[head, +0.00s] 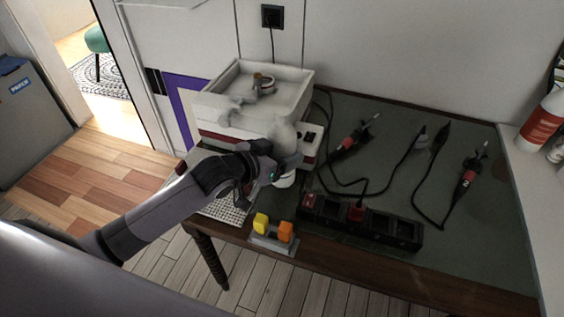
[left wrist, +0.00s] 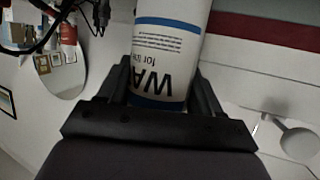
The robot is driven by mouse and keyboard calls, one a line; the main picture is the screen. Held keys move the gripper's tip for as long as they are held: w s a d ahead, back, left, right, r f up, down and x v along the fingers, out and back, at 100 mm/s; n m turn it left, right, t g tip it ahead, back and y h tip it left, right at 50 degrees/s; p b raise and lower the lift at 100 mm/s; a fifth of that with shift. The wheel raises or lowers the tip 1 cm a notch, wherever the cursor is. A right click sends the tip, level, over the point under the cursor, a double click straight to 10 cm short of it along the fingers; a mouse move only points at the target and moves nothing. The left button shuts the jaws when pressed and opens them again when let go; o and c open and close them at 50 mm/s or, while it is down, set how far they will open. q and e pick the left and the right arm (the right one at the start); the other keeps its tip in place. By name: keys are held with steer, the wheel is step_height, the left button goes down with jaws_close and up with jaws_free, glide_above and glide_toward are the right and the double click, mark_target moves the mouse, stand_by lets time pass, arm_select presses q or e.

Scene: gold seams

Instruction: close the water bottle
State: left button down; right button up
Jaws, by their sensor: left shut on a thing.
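The water bottle (left wrist: 168,45) is white with blue bands and dark lettering, partly cut off, that starts "WA". It sits between the two black fingers of my left gripper (left wrist: 160,80) in the left wrist view. In the head view my left gripper (head: 284,163) is at the front of the white machine, near the table's left edge. The bottle's pale lower part (head: 285,181) shows just under the gripper. The bottle's mouth is not clearly visible, and I cannot make out a cap. My right gripper is not in view.
The white machine (head: 213,106) with an open top tray stands behind the gripper. A black power strip (head: 375,222), cables and red-handled tools lie on the dark green mat (head: 330,265). A small holder with yellow and orange pieces (head: 286,231) sits at the front edge.

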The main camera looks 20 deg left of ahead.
arm_select(q)
steer(key=shift+f, duration=1.6)
steer(key=shift+f, duration=0.1)
steer(key=shift+c, duration=0.9)
jaws_free()
steer(key=shift+f, duration=0.1)
steer(key=shift+r, duration=0.2)
steer(key=v, duration=1.2)
